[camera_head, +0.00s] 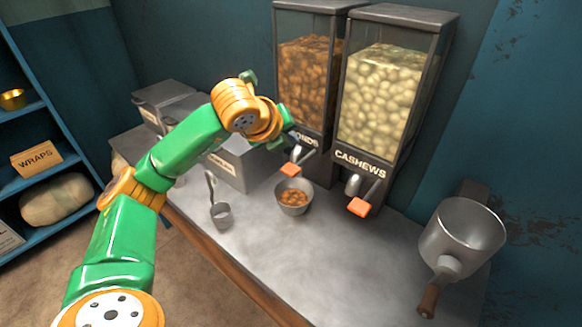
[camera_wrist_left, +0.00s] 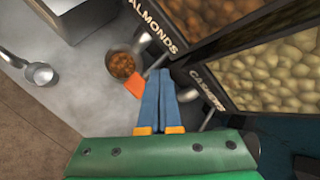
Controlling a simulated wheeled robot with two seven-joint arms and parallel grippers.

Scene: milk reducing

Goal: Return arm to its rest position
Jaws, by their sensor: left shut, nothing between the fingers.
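My left arm (camera_head: 197,142), green with orange joints, reaches in from the left over the counter, its wrist raised before the dispensers. In the wrist view my left gripper (camera_wrist_left: 160,74) has its two blue fingers together with nothing between them. The fingers are not clear in the head view. A small metal bowl (camera_head: 294,207) holding brown nuts stands on the counter under the almond dispenser (camera_head: 306,75); it also shows in the wrist view (camera_wrist_left: 121,64), apart from the fingers. My right gripper is not in view.
The cashew dispenser (camera_head: 380,100) stands right of the almonds. A measuring cup (camera_head: 221,214) lies on the counter (camera_head: 270,262), and a metal grinder-like vessel (camera_head: 462,238) stands at the right. Grey bins (camera_head: 240,160) line the back left. Blue shelves (camera_head: 50,150) stand at far left.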

